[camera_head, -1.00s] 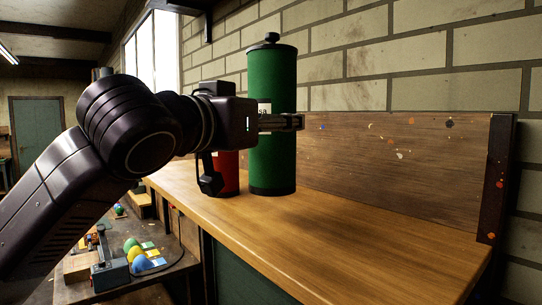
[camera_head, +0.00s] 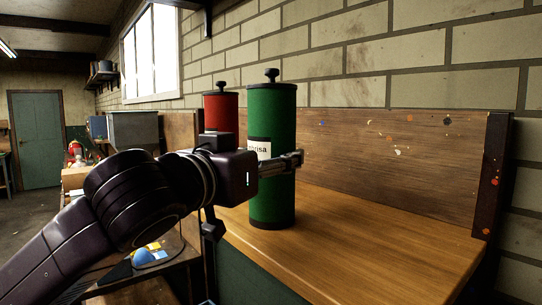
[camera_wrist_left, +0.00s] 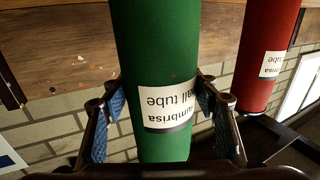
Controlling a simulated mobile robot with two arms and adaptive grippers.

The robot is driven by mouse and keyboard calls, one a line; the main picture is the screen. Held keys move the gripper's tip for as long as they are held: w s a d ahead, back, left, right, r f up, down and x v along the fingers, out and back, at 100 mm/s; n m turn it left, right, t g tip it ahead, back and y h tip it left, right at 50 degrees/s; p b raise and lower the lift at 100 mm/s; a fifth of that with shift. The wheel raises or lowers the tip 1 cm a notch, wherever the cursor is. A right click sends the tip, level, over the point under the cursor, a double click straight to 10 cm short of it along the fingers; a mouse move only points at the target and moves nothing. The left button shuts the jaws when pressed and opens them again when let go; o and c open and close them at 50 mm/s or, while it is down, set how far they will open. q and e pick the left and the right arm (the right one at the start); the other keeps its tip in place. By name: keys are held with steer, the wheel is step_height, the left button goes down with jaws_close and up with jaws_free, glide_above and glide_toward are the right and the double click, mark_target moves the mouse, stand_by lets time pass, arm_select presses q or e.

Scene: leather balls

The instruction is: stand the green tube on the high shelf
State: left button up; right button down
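The green tube (camera_head: 271,200) has a dark knobbed lid and a white label. It is upright on the wooden high shelf (camera_head: 350,245), and its base appears to touch the boards. My left gripper (camera_head: 283,163) is around the tube's middle, level, coming from the left. In the left wrist view the blue-padded fingers (camera_wrist_left: 161,98) lie on both sides of the green tube (camera_wrist_left: 160,50), against it as far as I can tell. The label reads upside down there. The far finger is hidden in the head view. My right gripper is not in view.
A red tube (camera_head: 221,112) stands behind and left of the green one; it also shows in the left wrist view (camera_wrist_left: 268,50). A wooden board (camera_head: 400,160) backs the shelf. The shelf's right part is clear. A lower bench with a blue ball (camera_head: 142,256) is at left.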

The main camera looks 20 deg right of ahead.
arm_select(q)
steer(key=o, duration=0.4)
steer(key=shift+w, duration=0.1)
steer(key=shift+c, duration=0.2)
steer(key=shift+r, duration=0.25)
steer(key=b+v, duration=0.4)
steer(key=v, duration=0.8)
steer(key=shift+b, duration=0.3)
steer(key=shift+f, duration=0.15)
